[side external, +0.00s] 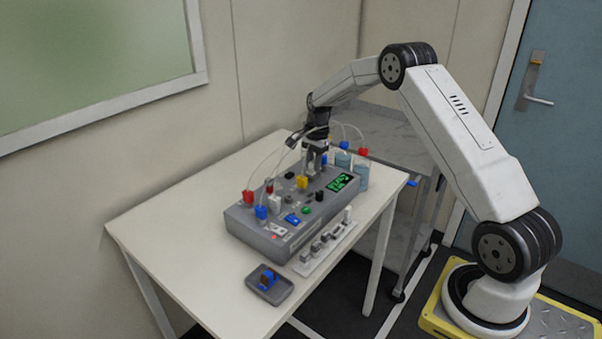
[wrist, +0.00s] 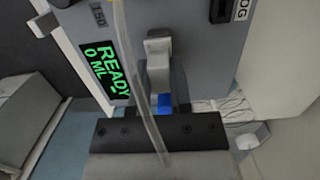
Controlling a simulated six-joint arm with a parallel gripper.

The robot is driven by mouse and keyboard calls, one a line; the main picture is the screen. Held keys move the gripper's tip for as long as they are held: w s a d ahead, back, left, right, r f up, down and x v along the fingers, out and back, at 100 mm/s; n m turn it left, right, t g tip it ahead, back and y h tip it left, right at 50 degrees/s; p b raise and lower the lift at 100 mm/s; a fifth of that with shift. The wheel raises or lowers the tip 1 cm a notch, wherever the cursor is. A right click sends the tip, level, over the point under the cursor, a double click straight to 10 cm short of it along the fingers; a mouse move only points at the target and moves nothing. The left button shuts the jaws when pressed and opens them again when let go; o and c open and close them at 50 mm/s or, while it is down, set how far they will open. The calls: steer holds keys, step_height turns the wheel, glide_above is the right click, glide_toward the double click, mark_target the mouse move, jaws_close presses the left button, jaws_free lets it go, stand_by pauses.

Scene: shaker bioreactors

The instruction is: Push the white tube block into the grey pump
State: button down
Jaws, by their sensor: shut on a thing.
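The grey pump (side external: 270,235) is a box on the table with coloured fittings on top; its green display (side external: 340,183) reads READY, 0 ML in the wrist view (wrist: 105,70). My gripper (side external: 315,168) points down at the pump's back end, close to its top. It is shut on a small pale piece (wrist: 158,48), which appears to be the white tube block and lies against or just above the pump's grey face (wrist: 203,60). The fingers hide most of it, and I cannot tell how deep it sits. A clear tube (wrist: 140,95) crosses the wrist view in front of it.
Bottles with blue and red caps (side external: 362,172) stand just behind the pump. Thin tubes loop around my wrist. A pale strip with several grey pieces (side external: 322,246) and a dark tray with a blue item (side external: 284,292) lie in front. The table's left side (side external: 175,225) is clear.

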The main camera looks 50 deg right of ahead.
steer(key=shift+f, duration=0.55)
stand_by(0.7)
steer(key=shift+c, duration=2.3)
jaws_free()
steer(key=shift+r, duration=0.1)
steer(key=shift+d+r, duration=0.15)
steer(key=shift+r, duration=1.1)
steer(key=shift+d+r, duration=0.2)
steer(key=shift+r, duration=1.1)
steer(key=shift+d+r, duration=0.15)
steer(key=shift+r, duration=1.1)
steer(key=shift+a, duration=0.15)
steer(key=s+a+f+n+t+h, duration=0.1)
steer(key=s+a+n+t, duration=0.1)
steer(key=s+a+n, duration=1.6)
steer(key=s+a, duration=0.5)
steer(key=a, duration=0.1)
steer(key=shift+f+t, duration=0.3)
